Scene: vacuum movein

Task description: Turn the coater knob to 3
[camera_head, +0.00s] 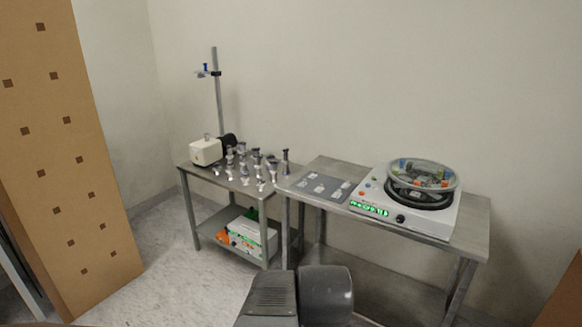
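The coater (437,217) is a flat white machine on the right-hand metal table. A round clear lid or dish (423,174) with coloured things in or under it sits over a black ring on its top. A small black knob (400,218) is on its front edge, right of a green lit display (369,208). The knob's setting is too small to read. A dark grey part of my own arm shows at the bottom middle, in front of the tables. My gripper is not in view, so its opening and hold cannot be seen.
A grey plate (323,187) with small pale pieces lies left of the coater. The left table (195,172) holds a stand (217,100), a white device (206,151) and several small fittings. A tan panel (70,150) stands far left. Floor (165,255) is clear between them.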

